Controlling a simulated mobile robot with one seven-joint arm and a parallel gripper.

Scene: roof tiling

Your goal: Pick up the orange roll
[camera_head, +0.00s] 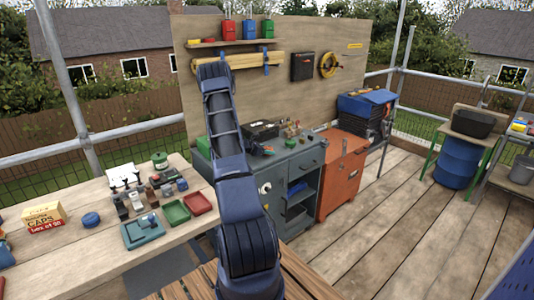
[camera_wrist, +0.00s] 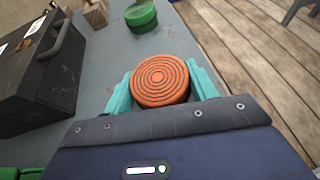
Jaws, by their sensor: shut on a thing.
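The orange roll (camera_wrist: 160,80) is a round disc with concentric rings on its face, seen in the middle of the wrist view. My gripper (camera_wrist: 163,88) has teal fingers on the left and right sides of the roll and is shut on it. The roll is above or on the grey cabinet top (camera_wrist: 100,58); I cannot tell whether it touches it. In the head view my arm reaches over the grey cabinet (camera_head: 293,180), and the arm hides my gripper and the roll.
In the wrist view a black case (camera_wrist: 45,75) stands to the left, and a green roll (camera_wrist: 140,16) and a wooden block (camera_wrist: 96,13) lie beyond. In the head view an orange cabinet (camera_head: 342,175) adjoins the grey one. A cluttered wooden bench (camera_head: 75,255) is at left.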

